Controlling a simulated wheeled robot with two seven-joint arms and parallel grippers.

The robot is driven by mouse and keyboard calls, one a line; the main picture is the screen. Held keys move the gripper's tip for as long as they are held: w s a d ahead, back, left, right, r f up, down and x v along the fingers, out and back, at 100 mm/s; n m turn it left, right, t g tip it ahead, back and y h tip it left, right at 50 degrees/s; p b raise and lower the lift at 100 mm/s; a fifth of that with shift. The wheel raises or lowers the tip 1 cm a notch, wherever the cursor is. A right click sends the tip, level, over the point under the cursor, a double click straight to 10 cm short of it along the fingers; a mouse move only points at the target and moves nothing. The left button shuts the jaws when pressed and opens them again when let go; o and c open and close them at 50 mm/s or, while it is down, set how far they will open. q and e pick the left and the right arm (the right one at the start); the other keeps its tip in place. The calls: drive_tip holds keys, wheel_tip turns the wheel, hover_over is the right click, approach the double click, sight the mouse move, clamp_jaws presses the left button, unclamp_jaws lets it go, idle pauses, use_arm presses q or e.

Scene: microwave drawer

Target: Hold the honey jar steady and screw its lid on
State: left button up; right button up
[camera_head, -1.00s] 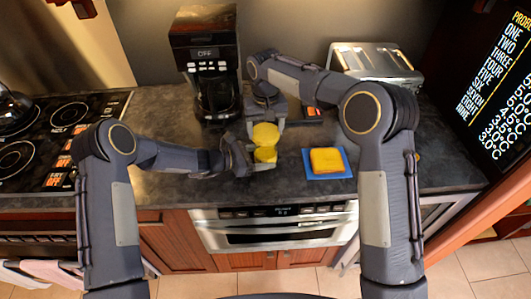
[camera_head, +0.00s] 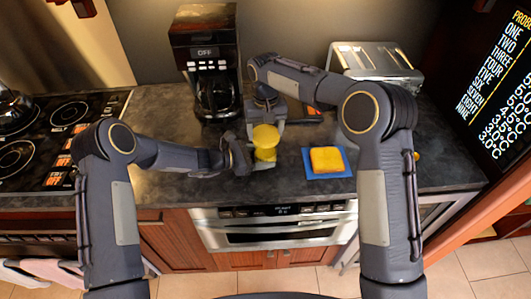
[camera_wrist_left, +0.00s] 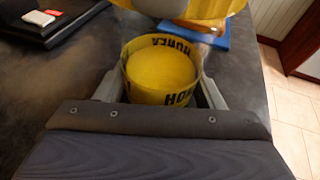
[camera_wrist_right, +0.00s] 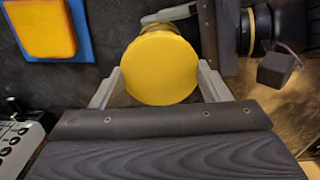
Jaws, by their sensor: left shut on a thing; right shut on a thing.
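The honey jar (camera_head: 266,155) stands upright on the dark counter; in the left wrist view the jar (camera_wrist_left: 160,75) shows a yellow band with dark "HONEY" lettering. My left gripper (camera_head: 262,160) is shut around the jar's sides. The yellow lid (camera_head: 265,132) is held above the jar by my right gripper (camera_head: 267,128), which is shut on its sides. In the right wrist view the lid (camera_wrist_right: 160,68) is a round yellow disc between the fingers. In the left wrist view the lid (camera_wrist_left: 195,8) is cut off at the top edge.
A yellow sponge (camera_head: 327,159) lies on a blue cloth (camera_head: 345,172) right of the jar. A coffee maker (camera_head: 207,60) stands behind on the left and a steel toaster (camera_head: 375,63) behind on the right. The stove (camera_head: 50,140) is at far left.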

drive_tip(key=shift+f, duration=1.1)
idle(3.1)
use_arm(q)
drive_tip(key=shift+o, duration=1)
drive_tip(key=c, duration=0.7)
drive_tip(key=shift+c, duration=0.6)
use_arm(e)
drive_tip(key=o, duration=1)
